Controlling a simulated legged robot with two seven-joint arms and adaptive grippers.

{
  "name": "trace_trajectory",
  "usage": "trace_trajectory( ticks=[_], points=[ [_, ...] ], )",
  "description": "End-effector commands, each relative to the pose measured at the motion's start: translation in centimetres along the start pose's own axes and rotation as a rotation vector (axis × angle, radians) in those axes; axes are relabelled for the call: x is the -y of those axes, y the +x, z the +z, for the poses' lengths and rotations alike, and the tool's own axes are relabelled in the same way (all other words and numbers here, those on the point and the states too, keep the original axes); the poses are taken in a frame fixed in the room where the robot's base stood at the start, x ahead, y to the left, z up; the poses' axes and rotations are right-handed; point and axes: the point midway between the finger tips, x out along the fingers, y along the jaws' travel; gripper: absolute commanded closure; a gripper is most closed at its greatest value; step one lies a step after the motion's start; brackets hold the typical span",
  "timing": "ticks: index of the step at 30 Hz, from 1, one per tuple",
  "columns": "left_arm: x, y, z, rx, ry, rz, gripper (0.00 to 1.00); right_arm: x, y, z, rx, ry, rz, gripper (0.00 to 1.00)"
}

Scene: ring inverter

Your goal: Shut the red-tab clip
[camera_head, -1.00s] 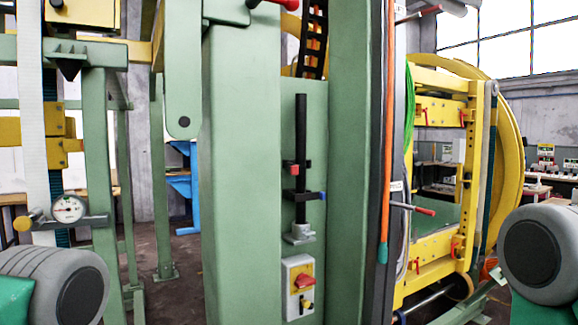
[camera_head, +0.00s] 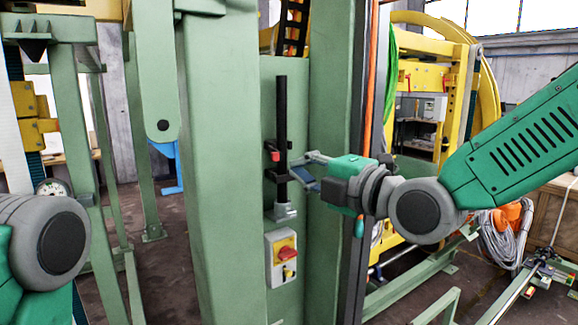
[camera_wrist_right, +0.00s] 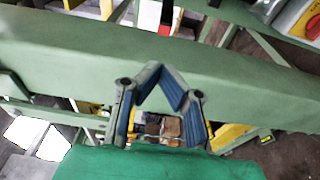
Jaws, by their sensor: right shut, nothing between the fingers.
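The red-tab clip (camera_head: 275,156) sits on the upright black post (camera_head: 283,110), in a recess of the green frame. Its red tab points left; I cannot tell whether it is open or shut. A second black clip (camera_head: 272,175) sits just below it, its right end hidden by my right gripper. My right gripper (camera_head: 297,167) is shut and empty at the right side of the post, close to both clips; contact cannot be told. In the right wrist view its bent fingers (camera_wrist_right: 172,88) show in front of a green beam. My left arm shows, but not its gripper.
A switch box (camera_head: 281,258) with a red and yellow knob is below the post. Green columns (camera_head: 215,160) (camera_head: 333,130) stand on both sides. An orange hose (camera_head: 371,60) runs down the right column. A yellow frame (camera_head: 430,78) stands behind at right.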

Motion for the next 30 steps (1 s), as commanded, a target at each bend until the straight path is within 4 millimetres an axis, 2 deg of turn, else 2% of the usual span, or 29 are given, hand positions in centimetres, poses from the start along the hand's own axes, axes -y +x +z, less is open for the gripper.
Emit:
trace_trajectory(
  ticks=[9,15,30],
  points=[
    [0.0,-1.7,-0.1,0.0,0.0,0.0,0.65,0.0,5.7,-0.1,0.001,0.004,-0.002,1.0],
    [0.0,-2.2,-0.1,0.0,0.0,0.0,0.65,0.0,8.0,-0.1,0.002,0.005,-0.002,1.0],
    [0.0,-2.2,-0.1,0.0,0.0,0.0,0.65,0.1,8.5,-0.1,-0.001,0.004,-0.002,1.0]
  ],
)
